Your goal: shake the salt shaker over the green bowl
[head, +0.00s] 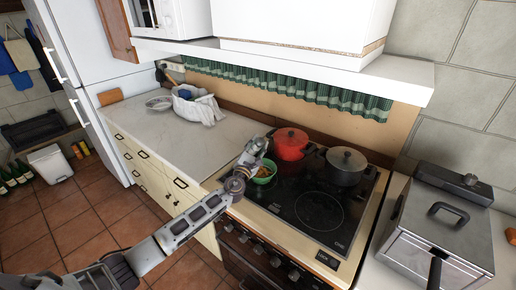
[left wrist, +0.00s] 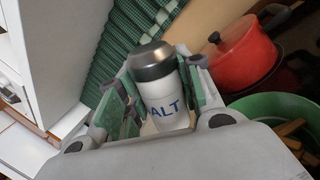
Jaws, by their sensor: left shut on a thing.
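The salt shaker (left wrist: 162,95) is white with a dark metal cap and blue letters, and it sits between the fingers of my left gripper (left wrist: 160,108) in the left wrist view. My left gripper (head: 257,150) is shut on it, and in the head view it is just above and behind the green bowl (head: 264,172). The shaker itself is hard to make out there. The green bowl stands on the stove's left side and holds brownish pieces; it also shows at the right of the left wrist view (left wrist: 262,106). My right gripper is not in view.
A red pot (head: 290,146) stands close behind the bowl, and a dark grey pot (head: 345,167) is right of it on the black stove (head: 315,212). A metal fryer (head: 435,230) is at the right. The white counter (head: 190,140) at the left is mostly clear. A shelf (head: 290,60) overhangs the back.

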